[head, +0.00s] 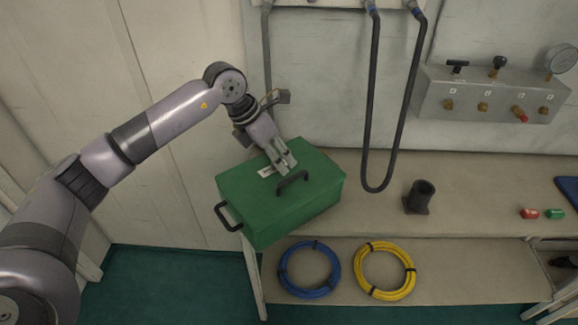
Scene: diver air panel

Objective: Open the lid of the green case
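The green case (270,215) sits at the left end of the bench top, turned at an angle. Its lid looks closed, with a dark handle (292,182) on top and another dark handle (228,216) on its left side. My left gripper (287,166) is over the far part of the lid, just behind the top handle, fingers pointing down toward the front. Its fingers lie close together; I cannot tell whether they touch the case or whether a gap is left between them. A pale label shows beside the fingers. My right gripper is not in view.
Dark hoses (370,130) hang from the wall behind the case. A dark cylindrical holder (419,197) and red (529,213) and green (555,214) pieces stand to the right. Blue (310,270) and yellow (385,271) hose coils lie on the lower shelf. A valve panel (490,98) is on the wall.

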